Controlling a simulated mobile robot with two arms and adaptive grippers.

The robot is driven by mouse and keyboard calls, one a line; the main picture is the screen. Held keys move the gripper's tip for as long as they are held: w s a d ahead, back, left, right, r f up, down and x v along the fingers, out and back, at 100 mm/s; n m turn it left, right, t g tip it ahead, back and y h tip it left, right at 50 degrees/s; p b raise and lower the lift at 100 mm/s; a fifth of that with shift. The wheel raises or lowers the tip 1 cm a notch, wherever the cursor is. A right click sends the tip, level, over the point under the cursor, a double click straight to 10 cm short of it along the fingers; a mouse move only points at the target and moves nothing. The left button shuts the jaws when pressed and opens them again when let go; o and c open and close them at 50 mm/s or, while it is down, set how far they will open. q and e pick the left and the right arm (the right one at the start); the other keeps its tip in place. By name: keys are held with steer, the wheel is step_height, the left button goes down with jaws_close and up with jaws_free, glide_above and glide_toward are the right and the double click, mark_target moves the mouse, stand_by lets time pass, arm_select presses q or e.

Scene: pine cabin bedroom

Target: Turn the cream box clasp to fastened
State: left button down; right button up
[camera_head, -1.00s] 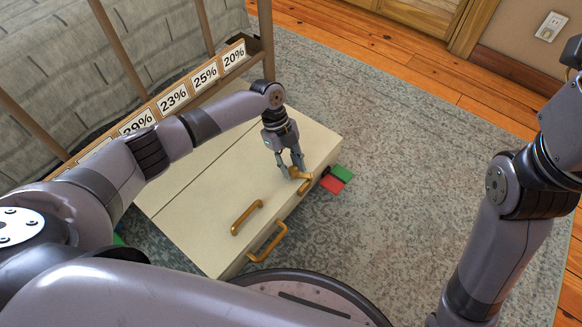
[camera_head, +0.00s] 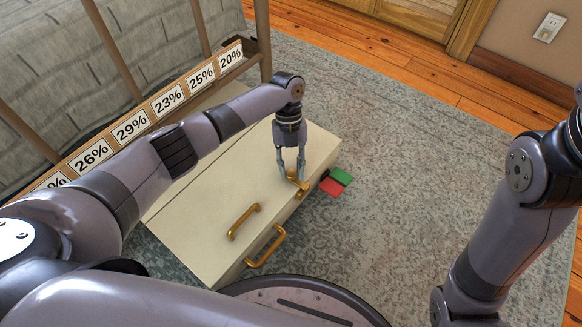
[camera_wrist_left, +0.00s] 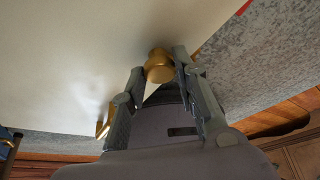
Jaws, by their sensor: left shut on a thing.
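The cream box (camera_head: 190,222) lies on the rug, with a brass clasp (camera_head: 301,186) near its front right edge. My left gripper (camera_head: 292,176) is above the clasp, shut on it with one finger on each side. The clasp's lever slants toward the box's front edge, partly hidden by the fingertips. In the left wrist view the clasp's round brass end (camera_wrist_left: 159,66) shows between the fingers. My right arm shows at the right, its gripper out of view.
Two brass handles, one on the lid (camera_head: 243,221) and one on the front (camera_head: 266,247), are left of the clasp. A red patch (camera_head: 332,188) and a green patch (camera_head: 341,176) lie beside the box. A rail with percentage cards (camera_head: 168,101) stands behind. The rug to the right is open.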

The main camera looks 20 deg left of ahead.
stand_by(0.4)
arm_select(q)
steer(key=c, duration=1.3)
jaws_free()
steer(key=shift+r, duration=0.1)
steer(key=v, duration=1.1)
steer(key=shift+w+r, duration=0.15)
steer(key=shift+r, duration=0.25)
